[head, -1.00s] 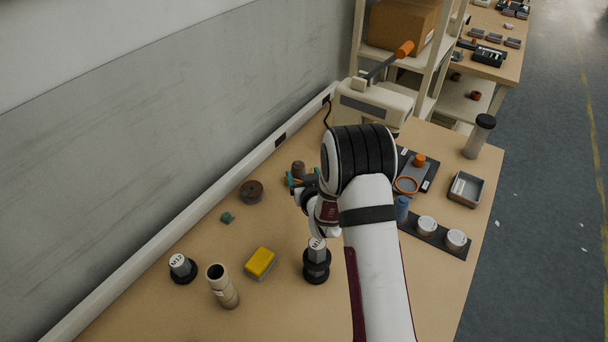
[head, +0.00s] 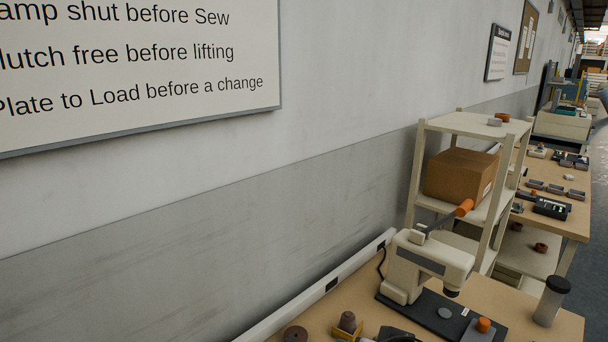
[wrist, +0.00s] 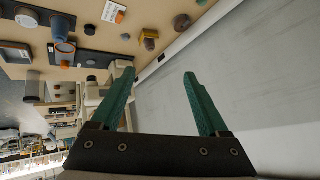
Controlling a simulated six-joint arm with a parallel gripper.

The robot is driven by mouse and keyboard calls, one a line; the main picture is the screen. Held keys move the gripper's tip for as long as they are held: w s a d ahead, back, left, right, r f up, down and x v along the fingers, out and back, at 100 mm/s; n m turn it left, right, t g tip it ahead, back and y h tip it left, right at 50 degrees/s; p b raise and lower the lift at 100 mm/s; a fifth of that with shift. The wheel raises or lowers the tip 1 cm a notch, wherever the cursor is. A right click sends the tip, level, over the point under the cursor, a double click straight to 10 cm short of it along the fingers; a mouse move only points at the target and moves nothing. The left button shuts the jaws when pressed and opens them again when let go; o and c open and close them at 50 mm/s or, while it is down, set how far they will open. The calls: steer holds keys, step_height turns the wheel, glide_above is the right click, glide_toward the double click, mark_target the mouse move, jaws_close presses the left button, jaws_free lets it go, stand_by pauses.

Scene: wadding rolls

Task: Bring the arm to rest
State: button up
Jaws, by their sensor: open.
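My gripper (wrist: 158,78) shows in the wrist view, with two green fingers spread apart and nothing between them. The wrist view is turned over, with the wooden bench along its top and the grey wall at the right. The fingers appear clear of the bench and its objects. In the head view the arm is mostly out of frame; a dark shape at the bottom edge may be part of it, but I cannot tell.
In the head view a cream press (head: 432,262) with an orange-tipped lever stands on the bench (head: 513,296). Behind it is a shelf rack (head: 474,122) with a cardboard box (head: 459,175). A dark-lidded clear jar (head: 550,303) stands right. A wall sign (head: 140,75) hangs left.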

steer(key=s+a+g+y, duration=0.1)
steer(key=s+a, duration=0.1)
steer(key=s, duration=0.8)
steer(key=s+f+m+g, duration=0.1)
steer(key=s+f+g, duration=0.6)
steer(key=s, duration=0.2)
steer(key=shift+s+a+m, duration=0.15)
steer(key=shift+a+m, duration=0.1)
steer(key=shift+m, duration=0.05)
